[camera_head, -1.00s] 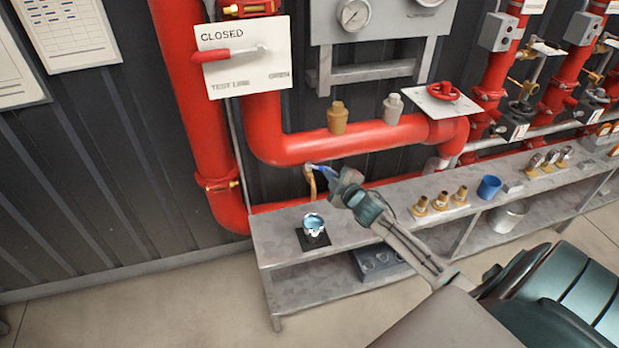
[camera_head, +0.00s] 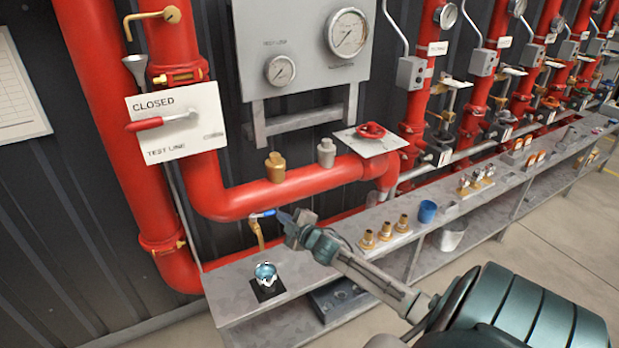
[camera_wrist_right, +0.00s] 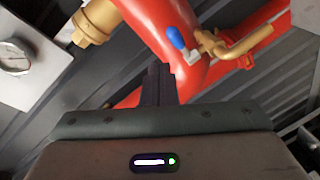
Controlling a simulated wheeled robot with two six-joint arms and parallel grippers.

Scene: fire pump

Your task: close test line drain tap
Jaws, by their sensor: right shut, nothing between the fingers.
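The drain tap is a small brass spout (camera_head: 257,235) with a blue lever (camera_head: 263,213), below the red test line pipe. The lever points sideways to the right in the head view. In the right wrist view, the blue lever (camera_wrist_right: 175,38) and brass tap body (camera_wrist_right: 228,43) show just beyond my fingers. My right gripper (camera_head: 283,217) is shut and empty, its tip close to the lever's right end. In the wrist view its dark fingers (camera_wrist_right: 160,82) point toward the red pipe; I cannot tell whether they touch the lever. My left gripper is out of view.
A glass-like cup (camera_head: 265,272) with blue contents stands on a black mat on the grey bench (camera_head: 235,290). A "CLOSED / TEST LINE" plate (camera_head: 177,135) with a red lever (camera_head: 145,124) hangs left. Brass fittings (camera_head: 385,231) and a blue cup (camera_head: 427,211) stand right.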

